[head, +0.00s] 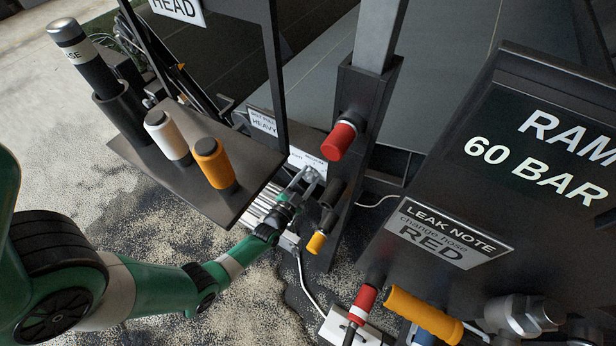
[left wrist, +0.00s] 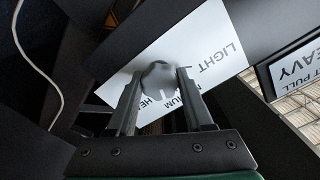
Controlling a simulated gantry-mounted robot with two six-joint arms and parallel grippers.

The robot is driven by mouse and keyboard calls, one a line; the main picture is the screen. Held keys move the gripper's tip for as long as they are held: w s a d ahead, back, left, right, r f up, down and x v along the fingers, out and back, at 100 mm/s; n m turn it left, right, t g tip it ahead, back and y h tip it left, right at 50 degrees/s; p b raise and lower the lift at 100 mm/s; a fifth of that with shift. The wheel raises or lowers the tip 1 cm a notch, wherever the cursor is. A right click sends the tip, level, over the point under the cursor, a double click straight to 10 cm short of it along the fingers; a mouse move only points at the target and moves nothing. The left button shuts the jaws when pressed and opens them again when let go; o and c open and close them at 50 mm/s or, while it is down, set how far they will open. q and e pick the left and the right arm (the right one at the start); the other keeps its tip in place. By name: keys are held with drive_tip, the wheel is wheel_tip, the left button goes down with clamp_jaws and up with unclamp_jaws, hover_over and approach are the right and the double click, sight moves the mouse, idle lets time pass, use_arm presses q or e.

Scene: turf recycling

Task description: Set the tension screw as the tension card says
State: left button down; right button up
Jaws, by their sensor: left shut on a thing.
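The tension screw (left wrist: 158,76) is a grey rounded knob on a white scale plate (left wrist: 205,38) in the left wrist view. The plate reads LIGHT, MEDIUM and HEAVY, partly covered by the knob and fingers. My left gripper (left wrist: 157,82) is shut on the knob, one finger on each side. In the head view my left gripper (head: 306,184) reaches in under the dark frame at the plate (head: 299,157). The tension card (head: 262,123) reads HEAVY under a smaller line ending in PULL; it also shows at the right of the left wrist view (left wrist: 298,68). Which word the screw points at is unclear.
A dark shelf (head: 150,178) with a white and an orange cylinder stands left of my gripper. A post with a red-capped fitting (head: 339,141) and a yellow-tipped one (head: 317,242) stands close right. A leak note (head: 446,232) and 60 BAR panel are further right.

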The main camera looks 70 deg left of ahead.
use_arm(q)
drive_tip(key=m, duration=0.4)
drive_tip(key=shift+m+p, duration=0.3)
drive_tip(key=shift+m, duration=1.6)
drive_tip(key=shift+c, duration=1.4)
unclamp_jaws()
